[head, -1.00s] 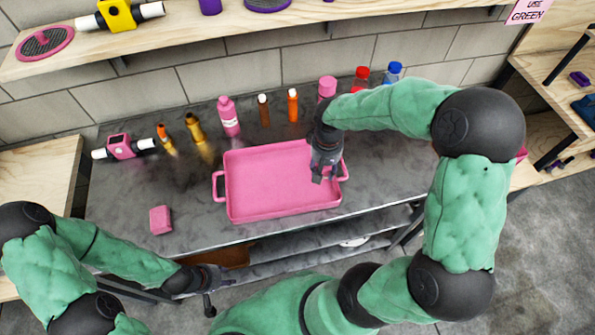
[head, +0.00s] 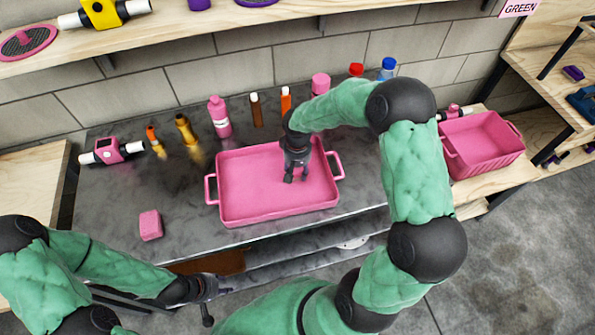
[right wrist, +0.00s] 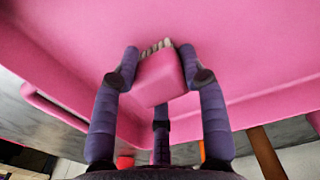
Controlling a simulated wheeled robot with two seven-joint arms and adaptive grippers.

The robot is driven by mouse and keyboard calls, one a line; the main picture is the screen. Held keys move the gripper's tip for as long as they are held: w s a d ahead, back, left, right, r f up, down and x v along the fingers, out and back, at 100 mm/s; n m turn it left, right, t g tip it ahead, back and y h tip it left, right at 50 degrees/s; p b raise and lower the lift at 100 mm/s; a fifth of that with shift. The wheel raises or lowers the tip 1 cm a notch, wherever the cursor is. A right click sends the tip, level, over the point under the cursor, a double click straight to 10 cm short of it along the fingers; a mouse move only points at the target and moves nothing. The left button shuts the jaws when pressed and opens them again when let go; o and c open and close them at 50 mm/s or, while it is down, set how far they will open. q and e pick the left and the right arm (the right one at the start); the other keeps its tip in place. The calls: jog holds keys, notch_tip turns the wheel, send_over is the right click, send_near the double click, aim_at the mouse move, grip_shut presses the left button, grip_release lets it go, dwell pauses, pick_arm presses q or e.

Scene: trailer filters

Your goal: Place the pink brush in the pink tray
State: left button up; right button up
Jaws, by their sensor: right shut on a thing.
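The pink tray (head: 235,205) lies on the grey worktop, with a handle at each end. My right gripper (head: 296,178) points down over the right part of the tray. In the right wrist view its fingers (right wrist: 160,75) are shut on the pink brush (right wrist: 160,80), a pink block with pale bristles at its far end. The tray's pink floor (right wrist: 240,45) fills the background there. Whether the brush touches the floor I cannot tell; in the head view the gripper hides it. My left gripper (head: 208,300) is low at the worktop's front; its fingers are unclear.
A pink block (head: 150,225) lies left of the tray. Several bottles, including a pink one (head: 220,117), stand along the back. A pink and white roll-like object (head: 112,150) is at the back left. A deeper pink bin (head: 482,145) stands on a wooden surface at right.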

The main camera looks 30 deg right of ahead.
jog(key=shift+f, duration=0.1)
jog(key=o, duration=1.1)
jog(key=shift+o, duration=0.2)
jog(key=shift+r, duration=0.35)
notch_tip(320, 180, up, 12)
jog(key=p, duration=0.3)
jog(key=shift+f, duration=0.15)
